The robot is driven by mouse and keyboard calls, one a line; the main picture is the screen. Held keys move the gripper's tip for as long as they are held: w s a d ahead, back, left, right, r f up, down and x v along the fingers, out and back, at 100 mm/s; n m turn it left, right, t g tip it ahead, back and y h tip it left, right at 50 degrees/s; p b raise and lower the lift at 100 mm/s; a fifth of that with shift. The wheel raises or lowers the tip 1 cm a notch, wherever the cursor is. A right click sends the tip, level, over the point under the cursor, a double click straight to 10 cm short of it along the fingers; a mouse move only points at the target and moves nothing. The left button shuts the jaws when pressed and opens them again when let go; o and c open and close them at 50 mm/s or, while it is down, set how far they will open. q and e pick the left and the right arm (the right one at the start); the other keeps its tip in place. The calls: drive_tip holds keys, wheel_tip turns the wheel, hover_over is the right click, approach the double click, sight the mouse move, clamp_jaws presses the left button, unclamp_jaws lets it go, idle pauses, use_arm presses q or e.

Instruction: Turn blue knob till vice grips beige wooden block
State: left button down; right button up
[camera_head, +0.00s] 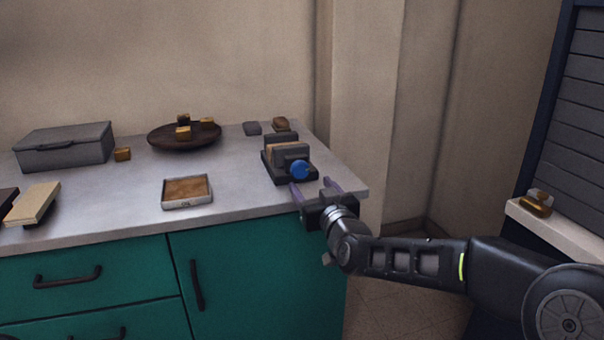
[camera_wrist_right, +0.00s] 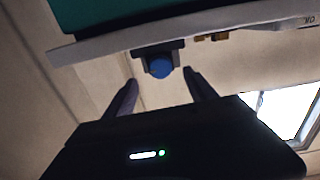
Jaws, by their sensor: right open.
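The dark grey vice (camera_head: 273,164) stands near the right end of the countertop. Its blue knob (camera_head: 301,169) faces the front and shows in the right wrist view (camera_wrist_right: 159,68). The beige wooden block (camera_head: 288,150) sits between the vice jaws; I cannot tell whether both jaws touch it. My right gripper (camera_head: 313,188) is open and empty in front of the vice, with its purple-grey fingers pointing at the knob. In the right wrist view the fingers (camera_wrist_right: 160,85) are spread on either side of the knob, which appears beyond their tips. My left gripper is not in view.
The grey countertop (camera_head: 240,195) has green cabinets below. A small tray (camera_head: 187,191), a dark round dish (camera_head: 160,136) with small blocks, a grey box (camera_head: 64,146) and a beige-topped brush-like object (camera_head: 34,203) lie left of the vice. A brown block (camera_head: 281,125) lies behind it.

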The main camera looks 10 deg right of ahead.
sight(301, 173)
drive_tip(key=shift+w, duration=0.1)
drive_tip(key=w, duration=0.7)
drive_tip(key=shift+w+a, duration=0.25)
drive_tip(key=shift+w, duration=0.1)
drive_tip(key=shift+c, duration=0.4)
drive_tip(key=c, duration=1.3)
drive_tip(key=shift+b, duration=0.45)
